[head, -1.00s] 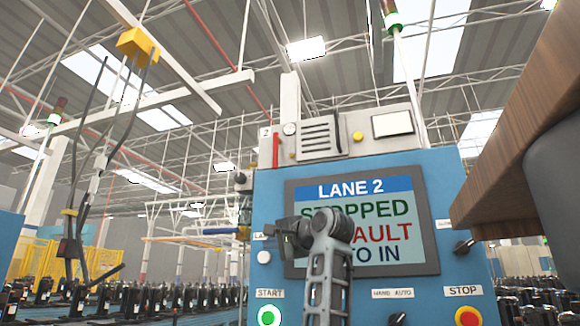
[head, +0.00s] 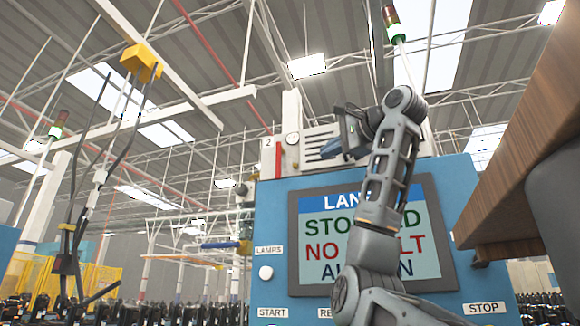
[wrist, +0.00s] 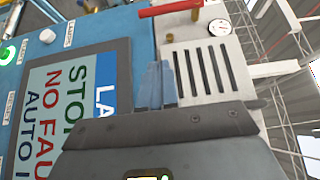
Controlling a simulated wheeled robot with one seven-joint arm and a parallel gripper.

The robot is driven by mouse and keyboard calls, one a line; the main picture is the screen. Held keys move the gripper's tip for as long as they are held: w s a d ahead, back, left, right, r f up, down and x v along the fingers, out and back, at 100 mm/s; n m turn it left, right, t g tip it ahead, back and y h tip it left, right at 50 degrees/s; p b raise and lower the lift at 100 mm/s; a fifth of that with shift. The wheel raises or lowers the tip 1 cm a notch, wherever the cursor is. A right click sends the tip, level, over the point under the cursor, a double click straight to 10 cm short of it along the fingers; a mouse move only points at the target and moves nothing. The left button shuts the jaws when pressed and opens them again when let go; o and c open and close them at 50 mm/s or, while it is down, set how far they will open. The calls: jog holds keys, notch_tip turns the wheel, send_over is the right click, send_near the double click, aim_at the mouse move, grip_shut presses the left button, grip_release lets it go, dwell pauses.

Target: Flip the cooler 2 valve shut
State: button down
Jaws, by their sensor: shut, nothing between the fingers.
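The cooler 2 valve shows as a red lever handle (head: 278,160) standing upright on the pale panel beside the "2" label, in the head view. In the wrist view the red lever (wrist: 170,9) lies across the top edge, beside a white gauge. My gripper (head: 345,150) is raised in front of the louvred vent, to the right of the lever and apart from it. In the wrist view its blue fingers (wrist: 157,70) are together and empty, in front of the border between blue cabinet and vent panel.
The blue cabinet (head: 272,215) carries the lane 2 screen (head: 322,265), partly hidden by my arm. The louvred vent (wrist: 202,70) is right of my fingers. A wooden surface (head: 515,140) juts in at the right. A yellow hoist block (head: 141,62) hangs at the left.

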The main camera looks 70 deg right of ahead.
aim_at(306, 161)
jog(key=shift+s+a+r, duration=0.15)
jog(key=shift+s+r, duration=0.1)
jog(key=p+x, duration=0.3)
jog(key=x, duration=0.7)
jog(key=shift+p, duration=0.35)
jog(key=shift+w+a+p, duration=0.15)
jog(key=shift+w+p, duration=0.05)
jog(key=shift+w, duration=0.4)
jog(key=shift+w+a+p, duration=0.15)
jog(key=shift+w+p, duration=0.05)
jog(key=shift+w, duration=0.4)
jog(key=shift+w+a, duration=0.25)
jog(key=shift+w, duration=0.55)
jog(key=shift+f, duration=0.1)
